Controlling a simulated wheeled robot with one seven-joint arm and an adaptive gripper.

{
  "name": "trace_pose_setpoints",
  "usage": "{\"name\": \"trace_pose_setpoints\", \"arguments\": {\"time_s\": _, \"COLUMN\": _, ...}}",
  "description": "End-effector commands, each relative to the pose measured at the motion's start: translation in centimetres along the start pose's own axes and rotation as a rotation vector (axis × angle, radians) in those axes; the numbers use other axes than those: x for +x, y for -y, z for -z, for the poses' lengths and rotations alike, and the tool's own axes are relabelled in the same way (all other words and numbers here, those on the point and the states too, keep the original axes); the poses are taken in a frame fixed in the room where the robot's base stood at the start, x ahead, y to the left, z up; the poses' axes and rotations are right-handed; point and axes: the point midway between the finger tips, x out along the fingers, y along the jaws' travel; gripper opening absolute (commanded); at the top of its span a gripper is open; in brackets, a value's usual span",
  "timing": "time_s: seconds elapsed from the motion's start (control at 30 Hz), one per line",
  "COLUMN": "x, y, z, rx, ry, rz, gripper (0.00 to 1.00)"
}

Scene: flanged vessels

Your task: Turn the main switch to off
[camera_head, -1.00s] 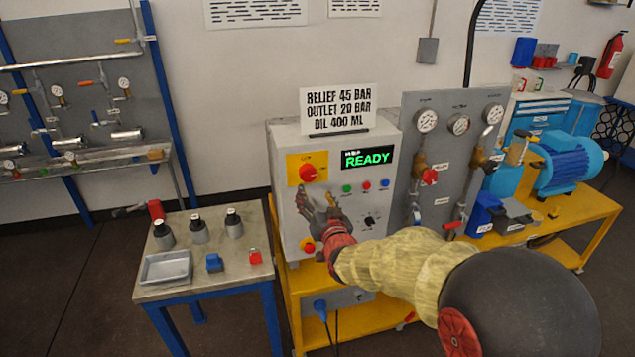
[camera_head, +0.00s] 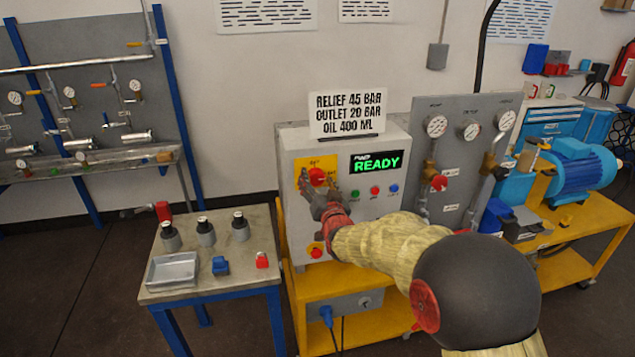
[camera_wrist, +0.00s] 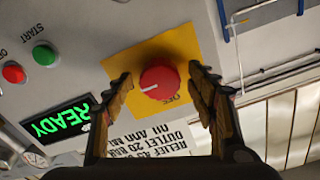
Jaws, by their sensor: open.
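The main switch is a red round knob (camera_head: 318,176) on a yellow plate, upper left on the grey control box (camera_head: 375,205). In the wrist view the knob (camera_wrist: 159,80) sits between my open fingers, with space visible on both sides. Its white mark points left and slightly down in that turned view. A small label below the knob seems to read OFF. My gripper (camera_head: 319,191) is at the switch, partly covering the yellow plate in the head view. It also shows in the wrist view (camera_wrist: 160,76). I cannot tell whether the fingers touch the plate.
The green READY display (camera_head: 377,162) and several small buttons (camera_head: 374,190) are beside the switch. A red button (camera_head: 316,253) is lower on the box. A sign (camera_head: 348,113) stands on top. A small table (camera_head: 222,284) with bottles and a tray (camera_head: 172,270) is at left.

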Motion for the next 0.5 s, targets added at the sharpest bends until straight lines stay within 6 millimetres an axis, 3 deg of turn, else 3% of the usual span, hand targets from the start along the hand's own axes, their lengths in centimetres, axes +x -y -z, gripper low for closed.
{"name": "trace_pose_setpoints", "arguments": {"time_s": 0.13, "x": -0.01, "y": 0.00, "z": 0.01, "rx": 0.000, "ry": 0.000, "rz": 0.000, "gripper": 0.57}}
{"name": "trace_pose_setpoints", "arguments": {"time_s": 0.5, "x": -0.03, "y": 0.01, "z": 0.01, "rx": 0.000, "ry": 0.000, "rz": 0.000, "gripper": 0.36}}
